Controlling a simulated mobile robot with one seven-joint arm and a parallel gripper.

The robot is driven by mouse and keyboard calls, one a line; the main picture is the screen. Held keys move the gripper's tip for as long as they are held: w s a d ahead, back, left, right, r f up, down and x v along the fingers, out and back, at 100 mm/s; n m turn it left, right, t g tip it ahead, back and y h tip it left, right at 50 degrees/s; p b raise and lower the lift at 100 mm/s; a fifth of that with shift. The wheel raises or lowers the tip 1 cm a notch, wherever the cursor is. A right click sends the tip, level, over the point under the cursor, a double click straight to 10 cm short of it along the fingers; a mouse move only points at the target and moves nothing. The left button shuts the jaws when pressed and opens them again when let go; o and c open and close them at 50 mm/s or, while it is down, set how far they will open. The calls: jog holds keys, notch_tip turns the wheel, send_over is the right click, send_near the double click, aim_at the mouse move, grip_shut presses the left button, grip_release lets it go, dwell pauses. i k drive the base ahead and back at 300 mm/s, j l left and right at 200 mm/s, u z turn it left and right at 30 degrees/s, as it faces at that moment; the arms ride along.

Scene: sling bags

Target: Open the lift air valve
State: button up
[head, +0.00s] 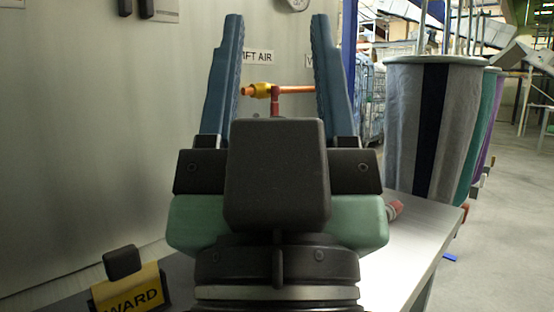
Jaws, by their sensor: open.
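I cannot tell how far the valve lies beyond the fingertips.
A grey metal panel (100,140) stands behind the valve. A steel table (425,225) lies below, with a yellow "WARD" sign (130,292) and black knob at the lower left. A large striped grey sling bag (405,130) hangs at the right.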

aim_at(275, 91)
jog(key=i+l, duration=0.55)
jog(key=i, duration=0.2)
